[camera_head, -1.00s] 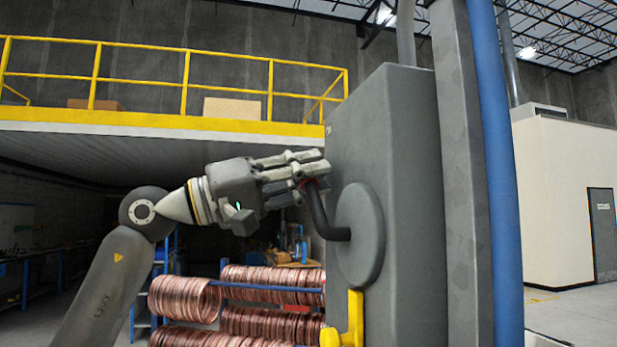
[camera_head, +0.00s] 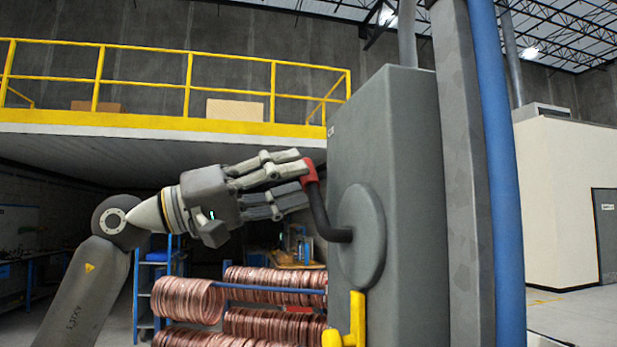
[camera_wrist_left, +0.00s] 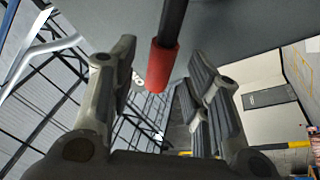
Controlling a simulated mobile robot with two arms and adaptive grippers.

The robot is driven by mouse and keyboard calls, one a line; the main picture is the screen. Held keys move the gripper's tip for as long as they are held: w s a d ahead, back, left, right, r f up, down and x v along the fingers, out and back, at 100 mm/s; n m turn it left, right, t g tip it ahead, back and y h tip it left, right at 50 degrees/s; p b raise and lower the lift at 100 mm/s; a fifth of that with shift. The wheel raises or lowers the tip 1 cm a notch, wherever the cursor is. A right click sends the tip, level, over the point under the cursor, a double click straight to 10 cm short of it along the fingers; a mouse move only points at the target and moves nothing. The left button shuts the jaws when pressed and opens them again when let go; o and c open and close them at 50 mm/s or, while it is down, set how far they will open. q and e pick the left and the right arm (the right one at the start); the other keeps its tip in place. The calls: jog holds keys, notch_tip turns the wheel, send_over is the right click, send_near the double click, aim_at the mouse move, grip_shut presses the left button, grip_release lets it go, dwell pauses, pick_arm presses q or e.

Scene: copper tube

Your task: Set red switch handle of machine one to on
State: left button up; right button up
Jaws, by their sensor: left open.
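The switch handle is a dark crank arm with a red grip (camera_head: 310,172), on a round hub (camera_head: 360,236) on the side of the grey machine box (camera_head: 400,130). The arm rises from the hub and leans slightly left, red end up. My left gripper (camera_head: 290,178) is open just left of the red grip. In the left wrist view the red grip (camera_wrist_left: 161,68) hangs between the two spread fingers, apart from both. My right gripper is not in view.
A yellow handle (camera_head: 352,325) sticks out low on the box. Copper coils (camera_head: 265,300) lie on a rack behind. A blue pipe (camera_head: 496,170) and grey column stand right of the box.

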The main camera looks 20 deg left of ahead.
pick_arm(q)
jog(key=v, duration=0.8)
jog(key=shift+a, duration=0.15)
jog(key=shift+s, duration=0.1)
